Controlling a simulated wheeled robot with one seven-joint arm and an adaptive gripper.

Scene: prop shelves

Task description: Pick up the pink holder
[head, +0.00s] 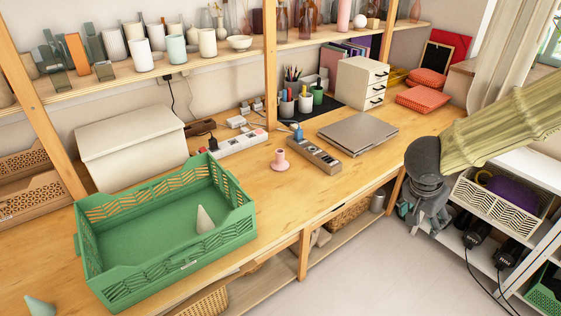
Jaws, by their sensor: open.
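The pink holder (281,162) is a small piece with a wide round base and a narrower top. My gripper (424,212) is at the right, pointing down past the desk's front edge. It is apart from the holder, well to its right. It is open, and I see nothing held in it.
A green crate (160,262) with a pale cone in it stands left of the holder. A grey metal organiser (314,155) lies close to its right, with a closed laptop (358,133) beyond. A power strip (238,145) lies behind. A wooden post (270,70) rises nearby.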

